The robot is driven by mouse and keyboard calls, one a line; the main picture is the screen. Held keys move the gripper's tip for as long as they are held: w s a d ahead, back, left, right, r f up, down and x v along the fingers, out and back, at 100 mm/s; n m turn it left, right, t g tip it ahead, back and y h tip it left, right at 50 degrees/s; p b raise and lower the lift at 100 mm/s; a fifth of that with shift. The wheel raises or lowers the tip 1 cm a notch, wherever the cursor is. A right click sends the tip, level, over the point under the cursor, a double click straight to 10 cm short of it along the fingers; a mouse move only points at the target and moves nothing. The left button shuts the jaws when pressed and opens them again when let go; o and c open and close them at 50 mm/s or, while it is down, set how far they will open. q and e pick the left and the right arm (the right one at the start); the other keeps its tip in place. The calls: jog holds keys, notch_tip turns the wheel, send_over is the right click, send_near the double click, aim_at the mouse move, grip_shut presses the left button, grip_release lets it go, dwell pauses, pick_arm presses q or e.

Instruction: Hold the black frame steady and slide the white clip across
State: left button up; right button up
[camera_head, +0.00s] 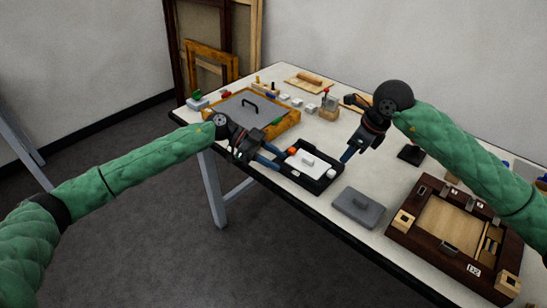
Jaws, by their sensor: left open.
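The black frame (312,184) is a shallow dark tray near the table's front edge, between my two grippers. A white piece (312,166) with a small raised part, apparently the white clip, lies inside it. An orange knob and a small white knob sit at its ends. My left gripper (276,158) is open at the frame's left end, its bluish fingers pointing at it; contact cannot be made out. My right gripper (347,155) points down just beyond the frame's right end. Its fingers overlap in the view, so its opening is unclear.
A grey lidded plate (358,207) lies right of the frame. A dark brown wooden box (408,227) stands at the right front. A wooden tray with a grey panel (239,107) is at the left. Small blocks and a wooden board (309,82) are behind.

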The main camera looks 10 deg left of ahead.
aim_at(296, 176)
pick_arm(q)
jog(key=shift+x, duration=3.8)
jog(key=shift+r, duration=0.1)
grip_shut()
